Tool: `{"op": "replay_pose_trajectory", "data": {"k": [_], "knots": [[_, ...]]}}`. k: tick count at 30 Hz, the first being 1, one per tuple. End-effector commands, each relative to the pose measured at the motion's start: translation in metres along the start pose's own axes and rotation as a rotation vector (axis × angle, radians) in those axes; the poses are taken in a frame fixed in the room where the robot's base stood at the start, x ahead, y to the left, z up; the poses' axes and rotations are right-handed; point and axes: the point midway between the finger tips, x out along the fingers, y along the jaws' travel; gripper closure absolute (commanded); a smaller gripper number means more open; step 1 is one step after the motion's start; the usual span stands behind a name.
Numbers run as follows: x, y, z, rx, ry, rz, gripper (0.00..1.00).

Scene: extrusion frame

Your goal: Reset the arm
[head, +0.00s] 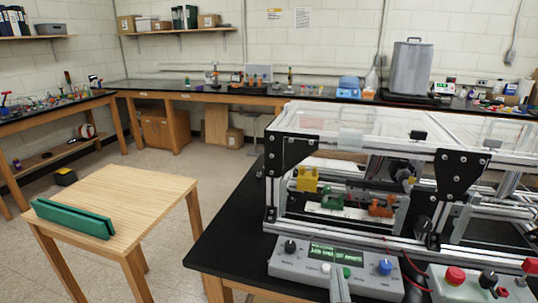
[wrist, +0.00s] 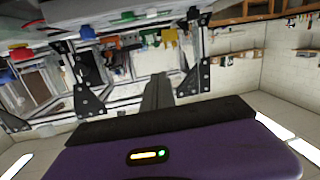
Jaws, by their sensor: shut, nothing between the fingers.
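In the wrist view, which looks upside down, my gripper (wrist: 157,92) shows its grey fingers together in the middle, with nothing between them. They point towards the extrusion frame (wrist: 90,95). My purple gripper body with small lights fills the bottom of that view. In the head view a narrow grey piece stands at the bottom edge in front of the control box; it looks like my gripper's end, but I cannot tell for sure. The extrusion frame (head: 283,140) stands on the black bench at the right, with black corner plates and clear panels.
Inside the frame are a yellow part (head: 307,179), a green part (head: 332,197) and an orange part (head: 381,206). A grey control box (head: 300,262) and a box with red buttons (head: 455,277) sit in front. A wooden table (head: 150,190) holds a green channel (head: 72,218). Floor shows between tables.

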Motion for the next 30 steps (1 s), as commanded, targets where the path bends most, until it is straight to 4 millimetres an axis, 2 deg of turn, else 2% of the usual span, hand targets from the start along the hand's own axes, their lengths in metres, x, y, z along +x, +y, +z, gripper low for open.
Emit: {"op": "replay_pose_trajectory", "data": {"k": [4,11,17,30], "knots": [[-0.023,-0.015,0.003,-0.045,0.067,-0.126,1.0],[-0.076,-0.013,0.028,-0.077,0.122,-0.248,1.0],[-0.137,0.009,0.052,-0.068,0.141,-0.299,1.0],[-0.268,0.08,0.088,0.007,0.034,-0.231,1.0]]}}
